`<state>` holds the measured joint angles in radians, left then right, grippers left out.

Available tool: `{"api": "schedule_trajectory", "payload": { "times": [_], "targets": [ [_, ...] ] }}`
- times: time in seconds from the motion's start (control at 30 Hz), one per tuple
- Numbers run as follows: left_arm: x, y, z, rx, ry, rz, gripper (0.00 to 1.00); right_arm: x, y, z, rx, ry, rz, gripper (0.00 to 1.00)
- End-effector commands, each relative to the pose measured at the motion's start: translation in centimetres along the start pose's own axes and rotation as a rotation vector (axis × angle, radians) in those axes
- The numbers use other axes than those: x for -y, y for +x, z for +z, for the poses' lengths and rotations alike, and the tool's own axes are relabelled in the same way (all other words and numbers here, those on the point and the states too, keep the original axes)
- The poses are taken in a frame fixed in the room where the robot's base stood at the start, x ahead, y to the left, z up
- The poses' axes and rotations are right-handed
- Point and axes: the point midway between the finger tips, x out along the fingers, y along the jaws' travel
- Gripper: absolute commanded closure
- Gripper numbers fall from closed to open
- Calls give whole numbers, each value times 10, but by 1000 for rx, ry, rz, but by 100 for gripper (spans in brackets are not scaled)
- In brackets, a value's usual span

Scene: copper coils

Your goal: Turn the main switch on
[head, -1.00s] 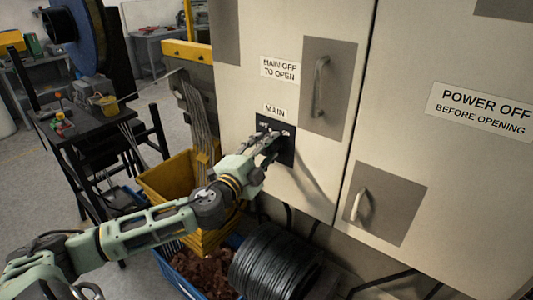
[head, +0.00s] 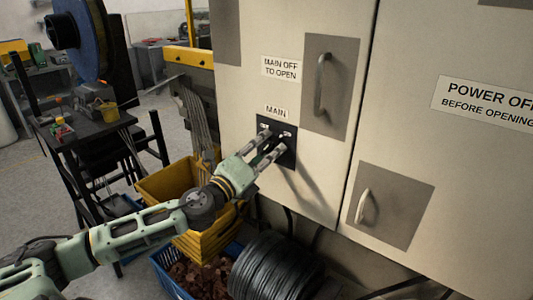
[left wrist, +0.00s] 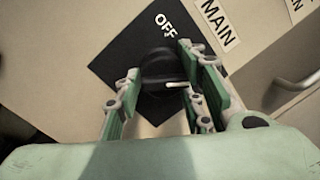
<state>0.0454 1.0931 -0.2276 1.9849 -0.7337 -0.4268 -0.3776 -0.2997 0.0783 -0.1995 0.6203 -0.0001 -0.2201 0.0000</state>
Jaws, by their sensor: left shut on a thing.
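The main switch is a round black knob (left wrist: 157,70) on a black square plate (left wrist: 128,62) on the cabinet door. A white pointer on the knob points right in the left wrist view, away from the printed word OFF. The ON word is hidden in that view. My left gripper (head: 274,143) is at the switch, its fingers on either side of the knob and shut on it. It also shows in the left wrist view (left wrist: 160,66). The MAIN label (head: 276,112) is just above the plate. My right gripper is not in view.
A door handle (head: 321,84) stands out to the upper right of the switch. Another handle (head: 362,206) is lower on the right door. Below are a yellow bin (head: 165,185), a blue crate (head: 172,280) and a black coil (head: 270,268).

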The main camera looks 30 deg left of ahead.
Motion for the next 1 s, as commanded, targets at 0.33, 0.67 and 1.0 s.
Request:
{"api": "schedule_trajectory", "payload": {
  "times": [0.33,0.67,1.0],
  "targets": [
    [-4,0,0,-20,175,-10,90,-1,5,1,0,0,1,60],
    [-3,0,1,-23,225,-16,90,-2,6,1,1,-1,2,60],
    [-2,0,2,-20,226,-16,62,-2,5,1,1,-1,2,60]
  ]
}}
